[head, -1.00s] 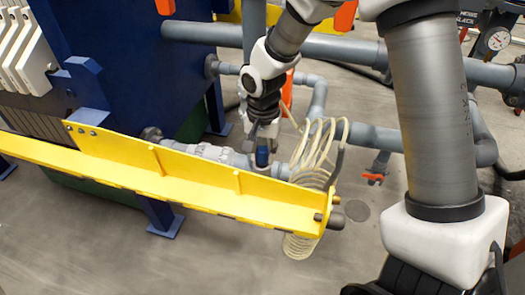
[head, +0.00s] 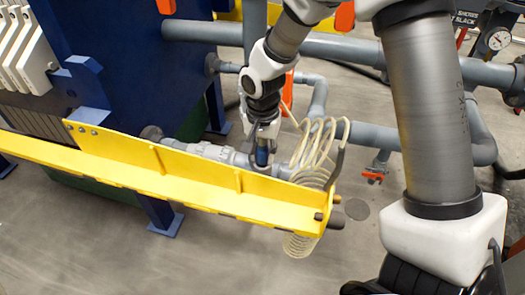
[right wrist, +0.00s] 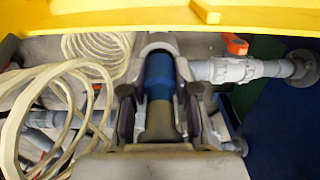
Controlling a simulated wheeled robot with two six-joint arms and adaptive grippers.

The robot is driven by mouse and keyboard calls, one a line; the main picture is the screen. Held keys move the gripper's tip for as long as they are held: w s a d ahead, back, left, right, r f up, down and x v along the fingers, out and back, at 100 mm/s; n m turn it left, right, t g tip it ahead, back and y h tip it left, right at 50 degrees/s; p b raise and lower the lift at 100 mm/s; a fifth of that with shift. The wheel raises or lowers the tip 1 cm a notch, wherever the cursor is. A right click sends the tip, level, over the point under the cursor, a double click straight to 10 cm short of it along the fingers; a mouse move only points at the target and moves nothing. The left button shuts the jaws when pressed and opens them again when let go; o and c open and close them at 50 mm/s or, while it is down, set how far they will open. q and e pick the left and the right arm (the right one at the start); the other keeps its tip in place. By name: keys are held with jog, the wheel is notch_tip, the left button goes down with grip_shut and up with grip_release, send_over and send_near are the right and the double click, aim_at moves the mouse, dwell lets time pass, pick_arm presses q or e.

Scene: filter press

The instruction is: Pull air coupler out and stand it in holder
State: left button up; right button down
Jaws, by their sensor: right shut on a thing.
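The blue air coupler (head: 262,157) shows behind the yellow beam, at the grey pipe end in the head view. In the right wrist view the coupler (right wrist: 159,76) stands between my fingers, with a grey-brown part below it and a pale grey round fitting (right wrist: 158,46) at its far end. My right gripper (head: 262,148) comes down from above and is shut on the coupler; its fingers also show in the right wrist view (right wrist: 160,92). Whether the coupler is still seated is hard to tell. I cannot make out the holder clearly. My left gripper is out of view.
The yellow beam (head: 200,185) runs in front of the gripper. A coiled cream hose (head: 313,155) hangs just right of it, around the beam's end. Grey pipes (head: 375,137) lie behind, with a red-handled valve (head: 373,177). The floor at the front is clear.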

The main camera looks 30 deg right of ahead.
jog(key=shift+f+b, duration=0.35)
jog(key=shift+f, duration=0.25)
jog(key=c, duration=0.8)
grip_release()
